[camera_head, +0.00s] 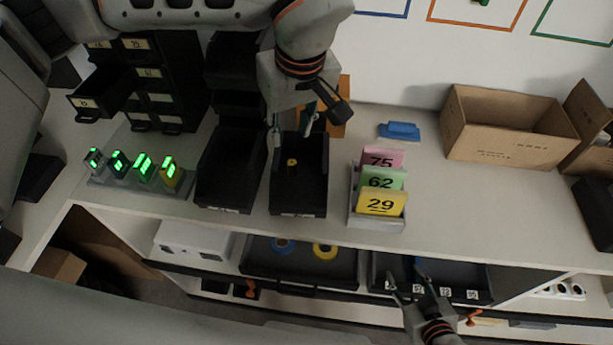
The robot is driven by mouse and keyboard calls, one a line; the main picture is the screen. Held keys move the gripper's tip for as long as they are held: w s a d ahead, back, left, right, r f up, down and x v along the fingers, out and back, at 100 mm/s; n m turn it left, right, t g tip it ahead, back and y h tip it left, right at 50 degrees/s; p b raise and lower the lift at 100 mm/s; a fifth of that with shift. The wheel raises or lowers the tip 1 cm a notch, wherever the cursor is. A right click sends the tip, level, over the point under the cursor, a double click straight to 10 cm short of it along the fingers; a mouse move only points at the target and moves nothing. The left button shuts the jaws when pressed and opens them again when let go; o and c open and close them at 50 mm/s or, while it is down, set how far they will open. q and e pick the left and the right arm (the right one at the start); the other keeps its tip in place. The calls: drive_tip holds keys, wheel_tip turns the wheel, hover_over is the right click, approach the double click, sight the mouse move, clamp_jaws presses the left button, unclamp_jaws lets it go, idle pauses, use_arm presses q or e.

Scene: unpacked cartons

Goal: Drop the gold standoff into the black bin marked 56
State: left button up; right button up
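A small gold piece (292,162), which looks like the standoff, shows inside the outline of a black open bin (315,190) on the table. I cannot tell whether it rests on the bin floor or is in the air above it. The label on the bin's front is too small to read, so I cannot confirm 56. My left gripper (293,128) hangs over the back of this bin with its fingers apart, and the gold piece is below the fingertips, apart from them. My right gripper (405,277) is open and empty low in front, over a drawer of small marked compartments.
Another black bin (228,180) stands directly left. A card holder (375,222) with cards 75, 62 and 29 stands right. Green-lit devices (143,165) sit far left, before black drawers (155,60). An open carton (510,135) is back right. The table's right front is clear.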

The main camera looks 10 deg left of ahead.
use_arm(q)
drive_tip(key=shift+r, duration=0.1)
drive_tip(key=v, duration=1.1)
drive_tip(key=shift+s+r, duration=0.2)
drive_tip(key=shift+r, duration=0.15)
drive_tip(key=shift+d, duration=0.15)
drive_tip(key=shift+s+f, duration=0.1)
